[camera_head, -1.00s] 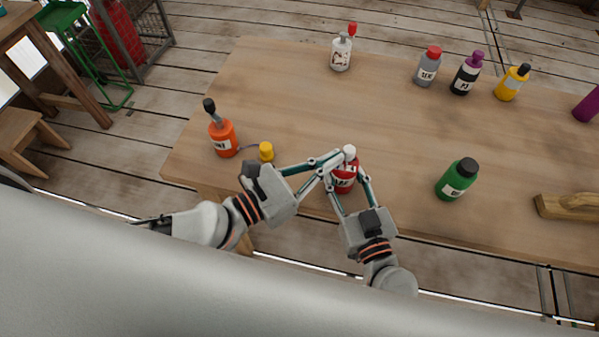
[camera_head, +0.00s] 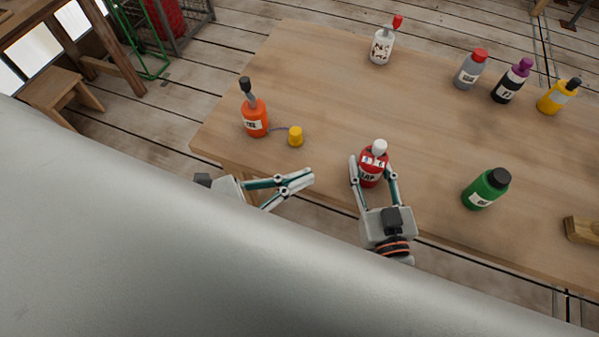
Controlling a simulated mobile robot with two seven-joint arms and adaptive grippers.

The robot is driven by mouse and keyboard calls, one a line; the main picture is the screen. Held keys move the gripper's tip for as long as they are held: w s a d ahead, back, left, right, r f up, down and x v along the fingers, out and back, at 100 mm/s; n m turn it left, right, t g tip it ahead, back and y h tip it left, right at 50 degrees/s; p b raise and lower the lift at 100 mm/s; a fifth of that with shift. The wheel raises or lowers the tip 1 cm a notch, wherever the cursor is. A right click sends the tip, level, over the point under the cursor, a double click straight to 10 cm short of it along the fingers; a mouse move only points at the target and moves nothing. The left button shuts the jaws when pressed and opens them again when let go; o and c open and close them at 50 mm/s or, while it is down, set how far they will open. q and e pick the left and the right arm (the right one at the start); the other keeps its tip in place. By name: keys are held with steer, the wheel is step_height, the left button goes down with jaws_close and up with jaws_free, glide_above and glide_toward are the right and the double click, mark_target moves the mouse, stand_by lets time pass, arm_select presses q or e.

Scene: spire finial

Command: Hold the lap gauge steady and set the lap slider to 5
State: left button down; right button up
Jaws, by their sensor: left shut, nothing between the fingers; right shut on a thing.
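The lap gauge (camera_head: 370,170) is a red bottle-like body with a white knob on top, upright near the table's front edge. A "LAP" label and small white number marks show on its front; I cannot read the slider's setting for sure. My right gripper (camera_head: 371,166) is shut on the lap gauge, one finger on each side of its body. My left gripper (camera_head: 308,180) is shut and empty, left of the gauge and apart from it, by the table's front edge.
Several other bottles stand along the back. A wooden piece (camera_head: 582,230) lies at the right.

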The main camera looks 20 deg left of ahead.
steer(key=o, duration=1.3)
